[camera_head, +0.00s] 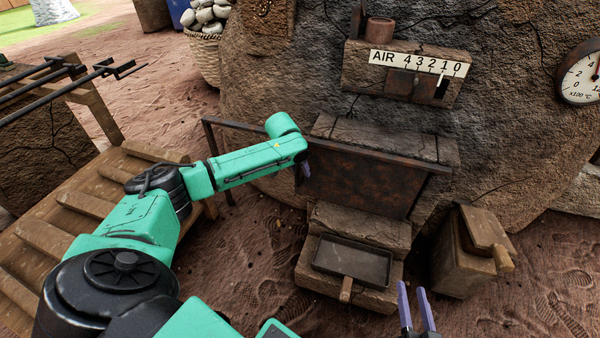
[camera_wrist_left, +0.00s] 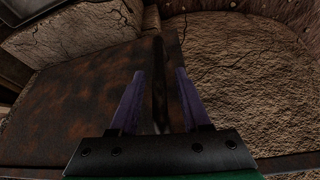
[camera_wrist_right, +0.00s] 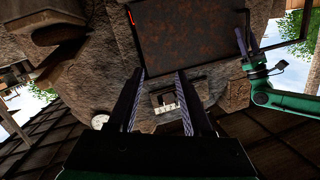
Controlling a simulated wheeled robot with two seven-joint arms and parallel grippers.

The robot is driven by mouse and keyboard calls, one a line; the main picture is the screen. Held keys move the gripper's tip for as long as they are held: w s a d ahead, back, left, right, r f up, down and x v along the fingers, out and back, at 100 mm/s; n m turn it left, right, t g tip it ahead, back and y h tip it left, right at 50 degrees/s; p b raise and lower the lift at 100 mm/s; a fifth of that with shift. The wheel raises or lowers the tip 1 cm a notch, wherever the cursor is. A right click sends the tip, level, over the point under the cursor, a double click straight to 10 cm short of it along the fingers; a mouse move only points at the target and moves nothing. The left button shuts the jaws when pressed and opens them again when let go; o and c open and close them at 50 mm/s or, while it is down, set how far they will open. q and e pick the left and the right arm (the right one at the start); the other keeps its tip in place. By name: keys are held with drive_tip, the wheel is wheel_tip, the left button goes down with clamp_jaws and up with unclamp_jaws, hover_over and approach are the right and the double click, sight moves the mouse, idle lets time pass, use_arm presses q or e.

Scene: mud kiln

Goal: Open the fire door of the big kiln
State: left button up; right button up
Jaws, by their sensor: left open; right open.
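The fire door (camera_head: 355,185) is a rusty dark metal plate low on the front of the big kiln (camera_head: 300,70), under a dark rail (camera_head: 245,126) that runs out to the left. My left gripper (camera_head: 306,169) is at the door's left edge. In the left wrist view the door (camera_wrist_left: 80,95) fills the left side, and a dark upright bar (camera_wrist_left: 160,80) stands between the open left fingers (camera_wrist_left: 158,95). I cannot tell whether they touch it. In the right wrist view the door (camera_wrist_right: 195,35) has a small orange glow beside one edge. My right gripper (camera_head: 417,290) is open and empty, low in front.
A tray with a wooden handle (camera_head: 352,262) sits on a stone step below the door. A wooden box (camera_head: 465,250) stands right of it. Above are the AIR scale (camera_head: 417,63) and a gauge (camera_head: 582,76). Wooden slats (camera_head: 60,235) lie left. Bare ground shows between slats and step.

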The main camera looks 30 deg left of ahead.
use_arm(q)
drive_tip(key=shift+w+f, duration=0.1)
drive_tip(key=shift+f, duration=0.1)
clamp_jaws()
idle(1.4)
